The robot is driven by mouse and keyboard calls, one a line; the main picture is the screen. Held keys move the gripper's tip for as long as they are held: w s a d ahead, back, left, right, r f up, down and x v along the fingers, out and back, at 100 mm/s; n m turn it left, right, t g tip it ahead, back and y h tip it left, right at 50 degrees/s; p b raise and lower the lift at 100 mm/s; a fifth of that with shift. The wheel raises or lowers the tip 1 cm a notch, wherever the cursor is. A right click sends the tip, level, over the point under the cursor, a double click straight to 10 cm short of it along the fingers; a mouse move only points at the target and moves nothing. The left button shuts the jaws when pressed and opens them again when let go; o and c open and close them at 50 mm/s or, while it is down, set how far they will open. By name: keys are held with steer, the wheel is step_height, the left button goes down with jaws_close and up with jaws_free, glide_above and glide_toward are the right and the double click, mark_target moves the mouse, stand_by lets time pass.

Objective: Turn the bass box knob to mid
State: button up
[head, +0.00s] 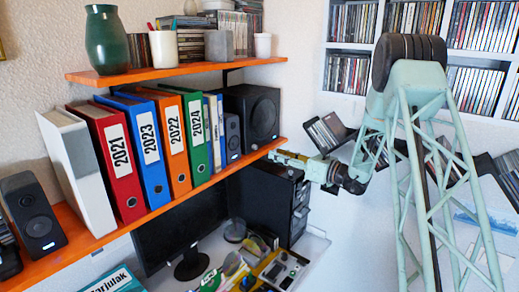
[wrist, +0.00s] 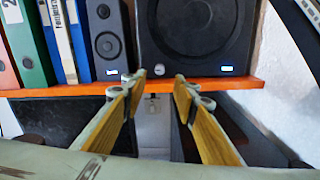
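The bass box (head: 262,118) is a large black speaker at the right end of the lower orange shelf. In the wrist view the bass box (wrist: 198,28) fills the upper middle, with a small lit blue display at its lower right. A small round knob (wrist: 159,69) shows low on its front left; its pointer setting is too small to read. My gripper (head: 274,155) is in front of the shelf edge below the box. In the wrist view my gripper (wrist: 159,76) is open and empty, its fingertips apart on either side of the knob; contact cannot be told.
The orange shelf edge (wrist: 250,86) runs just below the box. A small speaker (wrist: 107,38) and binders stand to the left. A black computer case (head: 268,200) and a monitor (head: 180,228) are below. A white wall is to the right.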

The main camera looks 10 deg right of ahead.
mark_target(257, 147)
steer(key=shift+p+x, duration=0.75)
steer(key=shift+x, duration=4.4)
steer(key=shift+c, duration=0.9)
steer(key=c, duration=0.7)
